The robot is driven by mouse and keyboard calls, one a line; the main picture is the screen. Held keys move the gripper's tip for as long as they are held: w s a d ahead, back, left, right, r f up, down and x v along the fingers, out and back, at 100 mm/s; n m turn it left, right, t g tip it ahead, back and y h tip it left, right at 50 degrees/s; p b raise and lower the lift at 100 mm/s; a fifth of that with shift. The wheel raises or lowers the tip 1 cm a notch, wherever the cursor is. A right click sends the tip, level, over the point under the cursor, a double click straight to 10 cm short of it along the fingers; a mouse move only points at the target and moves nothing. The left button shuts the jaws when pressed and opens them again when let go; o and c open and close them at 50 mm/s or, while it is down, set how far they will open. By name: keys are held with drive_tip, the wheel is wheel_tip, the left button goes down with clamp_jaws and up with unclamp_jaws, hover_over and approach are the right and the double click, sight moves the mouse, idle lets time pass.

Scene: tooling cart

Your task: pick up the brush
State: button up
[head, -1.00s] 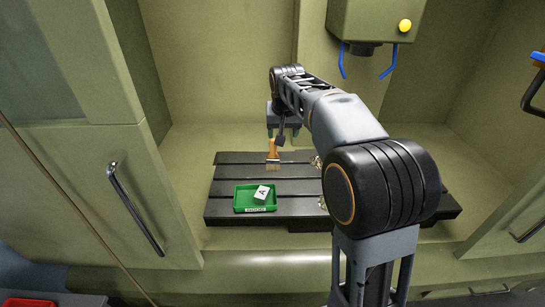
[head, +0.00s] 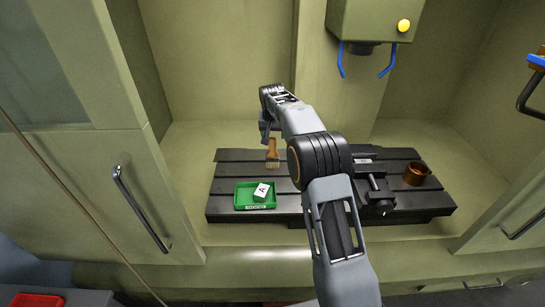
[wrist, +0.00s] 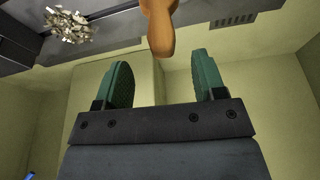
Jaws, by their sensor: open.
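The brush (head: 272,161) has an orange-brown wooden handle and pale bristles. In the head view it is on the left part of the black slotted table, behind the green tray, bristle end toward me. Its rounded handle also shows at the top of the wrist view (wrist: 161,30), just beyond the fingertips and roughly centred between them. My gripper (wrist: 163,78) is open, its two green pads apart with nothing between them. In the head view my gripper (head: 268,136) is at the handle end of the brush, partly hidden by my own wrist.
The green tray (head: 241,205) holds a white block (head: 262,192) marked A. A black vise (head: 378,196) and a copper-coloured ring (head: 415,174) stand on the right of the black table (head: 225,176). Metal shavings (wrist: 68,26) lie at upper left in the wrist view. The spindle head (head: 375,22) hangs above.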

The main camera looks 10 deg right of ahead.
sight(272, 138)
drive_tip(key=shift+p+x, duration=1.1)
drive_tip(key=shift+x, duration=2)
drive_tip(key=shift+w+a, duration=0.1)
drive_tip(key=c, duration=1)
drive_tip(key=shift+o, duration=0.2)
drive_tip(key=shift+r, duration=0.1)
